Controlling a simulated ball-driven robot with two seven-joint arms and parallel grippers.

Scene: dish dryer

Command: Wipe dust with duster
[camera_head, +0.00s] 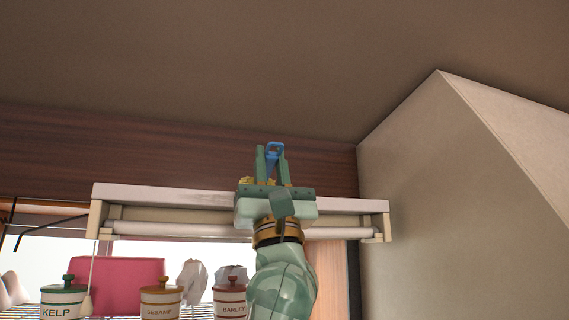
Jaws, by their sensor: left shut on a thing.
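My left gripper (271,162) points up in the middle of the head view, in front of the wooden wall. It is shut on a blue thing, seemingly the duster's handle (275,147), whose looped end shows between and just above the fingertips. The rest of the duster is hidden behind my gripper and wrist. I see no dust that I can make out. My right gripper is not in view.
A white shelf (150,196) with a roller under it runs behind my wrist. Below stand jars marked KELP (62,300), SESAME (160,300) and BARLEY (229,300), and a pink board (118,271). A beige hood (430,200) fills the right side. The ceiling is above.

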